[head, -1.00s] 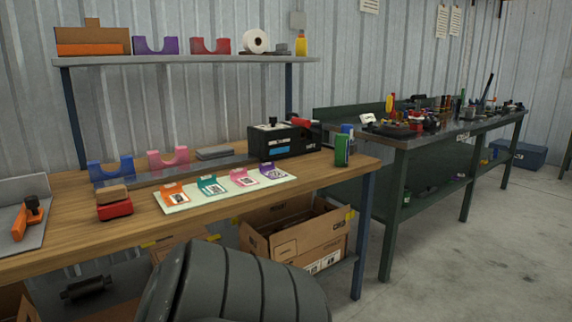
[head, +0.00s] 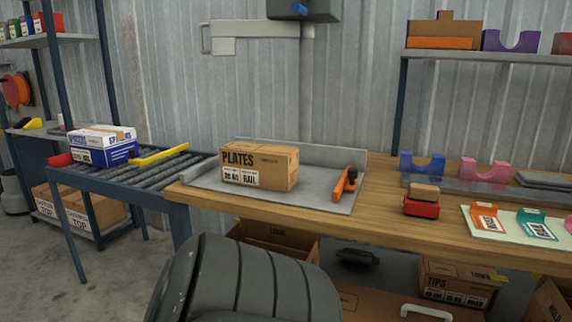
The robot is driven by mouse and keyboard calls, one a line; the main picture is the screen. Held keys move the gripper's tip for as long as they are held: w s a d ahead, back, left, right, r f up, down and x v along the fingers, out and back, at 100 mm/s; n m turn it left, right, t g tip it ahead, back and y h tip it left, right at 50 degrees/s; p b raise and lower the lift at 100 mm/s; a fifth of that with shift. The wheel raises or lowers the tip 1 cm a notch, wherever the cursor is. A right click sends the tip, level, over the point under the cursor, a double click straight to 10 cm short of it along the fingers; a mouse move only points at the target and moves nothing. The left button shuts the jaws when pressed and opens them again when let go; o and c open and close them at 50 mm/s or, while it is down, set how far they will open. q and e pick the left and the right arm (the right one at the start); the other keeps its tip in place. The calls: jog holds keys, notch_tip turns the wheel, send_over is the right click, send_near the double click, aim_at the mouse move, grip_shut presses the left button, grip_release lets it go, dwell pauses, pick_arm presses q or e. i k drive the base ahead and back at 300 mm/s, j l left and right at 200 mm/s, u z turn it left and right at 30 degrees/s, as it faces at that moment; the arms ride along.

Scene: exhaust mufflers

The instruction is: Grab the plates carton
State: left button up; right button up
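The plates carton (head: 260,166) is a brown cardboard box with "PLATES" printed on its front and a white label reading "RAIL". It sits upright on a grey metal tray-like plate (head: 325,201) at the left end of the wooden workbench, left of an orange-handled tool. Neither of my grippers shows in the head view. A dark ribbed part at the bottom, which seems to be mine, covers the area in front of the bench.
A roller conveyor (head: 165,168) adjoins the bench on the left, carrying a blue and white carton (head: 103,146) and a yellow bar. An orange-handled tool (head: 345,186) stands right of the plates carton. A red block (head: 421,207) and coloured cards lie farther right. Cartons fill the lower shelf.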

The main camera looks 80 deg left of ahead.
aim_at(269, 167)
jog(key=u, duration=1.85)
